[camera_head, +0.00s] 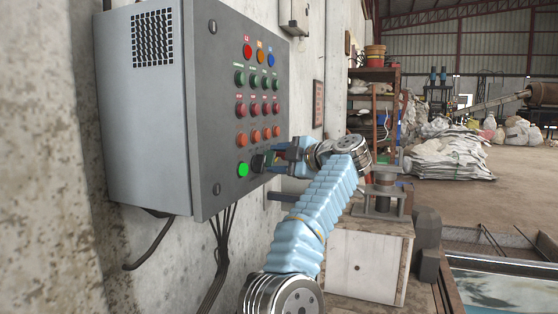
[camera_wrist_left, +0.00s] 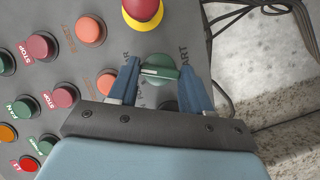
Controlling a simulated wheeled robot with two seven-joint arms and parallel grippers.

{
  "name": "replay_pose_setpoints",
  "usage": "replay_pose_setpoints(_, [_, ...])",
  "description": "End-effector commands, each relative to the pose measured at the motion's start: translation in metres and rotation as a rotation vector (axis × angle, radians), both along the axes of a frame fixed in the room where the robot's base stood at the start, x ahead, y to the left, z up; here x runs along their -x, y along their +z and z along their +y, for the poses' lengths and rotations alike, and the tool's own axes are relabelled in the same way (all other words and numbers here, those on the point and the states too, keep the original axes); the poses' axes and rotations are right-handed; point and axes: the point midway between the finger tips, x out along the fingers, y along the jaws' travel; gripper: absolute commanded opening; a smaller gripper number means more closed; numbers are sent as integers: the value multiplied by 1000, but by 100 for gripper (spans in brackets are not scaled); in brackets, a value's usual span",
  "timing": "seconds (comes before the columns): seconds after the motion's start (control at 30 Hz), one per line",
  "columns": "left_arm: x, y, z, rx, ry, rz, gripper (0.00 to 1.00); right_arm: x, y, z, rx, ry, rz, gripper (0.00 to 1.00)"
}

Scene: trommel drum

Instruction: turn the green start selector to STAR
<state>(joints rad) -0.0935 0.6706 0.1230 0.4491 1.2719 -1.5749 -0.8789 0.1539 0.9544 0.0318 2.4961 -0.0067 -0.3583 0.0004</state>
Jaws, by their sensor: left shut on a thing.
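The green start selector (camera_wrist_left: 160,68) shows in the left wrist view as a round knob with a pale bar across it, roughly level in that picture. My left gripper (camera_wrist_left: 160,82) is shut on it, with one blue finger on each side. Printed labels beside the knob are partly covered by the fingers, and I cannot read them fully. In the head view my left gripper (camera_head: 264,160) reaches the lower right of the grey control panel (camera_head: 215,120), and the fingers largely hide the selector there. My right gripper is not in view.
A red mushroom button on a yellow base (camera_wrist_left: 142,10) is close to the fingers. Rows of coloured buttons fill the panel, with a lit green button (camera_head: 243,169) beside the gripper. Cables (camera_head: 222,250) hang below. A white cabinet (camera_head: 365,265) stands beyond my arm.

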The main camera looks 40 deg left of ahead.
Motion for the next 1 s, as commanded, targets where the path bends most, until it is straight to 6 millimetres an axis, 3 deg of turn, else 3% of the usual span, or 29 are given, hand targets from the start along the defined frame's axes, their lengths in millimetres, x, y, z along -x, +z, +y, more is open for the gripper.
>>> replay_pose_setpoints(0.57, [-1, -2, 0, 10, 1, 28, 18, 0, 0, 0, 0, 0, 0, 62])
replay_pose_setpoints(0.6, [-1, -2, -1, 10, 0, 28, 55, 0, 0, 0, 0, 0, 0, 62])
replay_pose_setpoints(0.7, [-1, -1, 0, 10, 0, 27, 70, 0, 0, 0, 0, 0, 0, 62])
replay_pose_setpoints(0.73, [0, -1, 0, 9, 0, 27, 74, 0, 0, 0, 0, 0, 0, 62])
replay_pose_setpoints(1.0, [0, 0, 0, 8, 1, 25, 74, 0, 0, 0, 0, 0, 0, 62])
